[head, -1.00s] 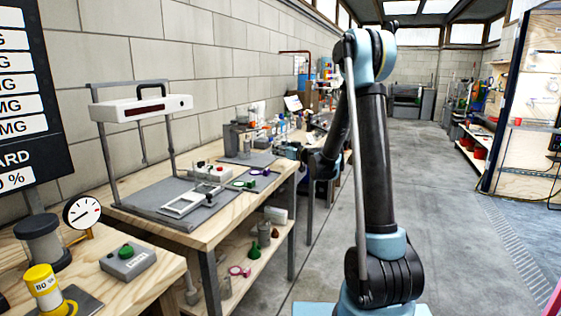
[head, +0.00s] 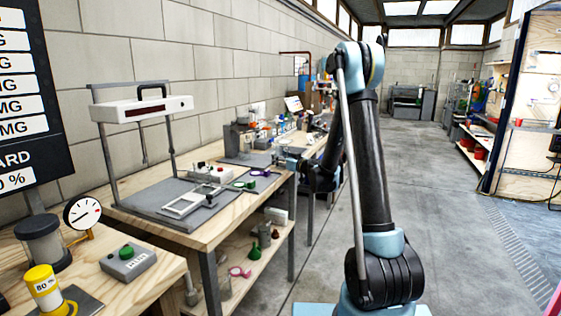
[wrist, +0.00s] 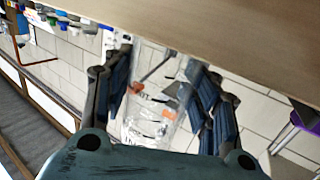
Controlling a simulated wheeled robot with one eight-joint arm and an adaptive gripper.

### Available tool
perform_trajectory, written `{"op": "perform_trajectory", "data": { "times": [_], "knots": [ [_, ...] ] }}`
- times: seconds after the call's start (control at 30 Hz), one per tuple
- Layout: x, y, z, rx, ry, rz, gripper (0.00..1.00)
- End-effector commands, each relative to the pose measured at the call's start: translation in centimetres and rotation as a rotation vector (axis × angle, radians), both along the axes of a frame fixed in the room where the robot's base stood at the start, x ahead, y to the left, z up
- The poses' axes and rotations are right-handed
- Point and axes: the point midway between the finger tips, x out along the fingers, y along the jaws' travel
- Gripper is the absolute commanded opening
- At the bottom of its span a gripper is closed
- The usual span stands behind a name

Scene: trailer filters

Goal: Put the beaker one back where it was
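A clear glass beaker (wrist: 152,112) with orange markings is between the two dark fingers of my gripper (wrist: 162,95) in the wrist view. The fingers lie along both sides of it and appear closed on it. The view through the glass makes the exact contact hard to see. In the head view my gripper (head: 287,160) is small, at the right end of the wooden workbench (head: 235,218), and the beaker cannot be made out clearly there.
The workbench holds a grey mat with a white frame (head: 190,201), a white overhead bar device (head: 140,108), green and purple-handled items (head: 259,172) and a crowded back end. Below is a lower shelf (head: 262,262) with glassware and a pink item. The floor at right is clear.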

Motion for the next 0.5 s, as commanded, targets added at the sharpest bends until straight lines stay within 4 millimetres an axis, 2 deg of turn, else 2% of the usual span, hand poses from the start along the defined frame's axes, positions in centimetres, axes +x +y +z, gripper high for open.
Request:
{"op": "perform_trajectory", "data": {
  "times": [0.5],
  "knots": [
    [-0.47,-0.51,0.18,0.000,0.000,-0.002,0.67]
  ]
}}
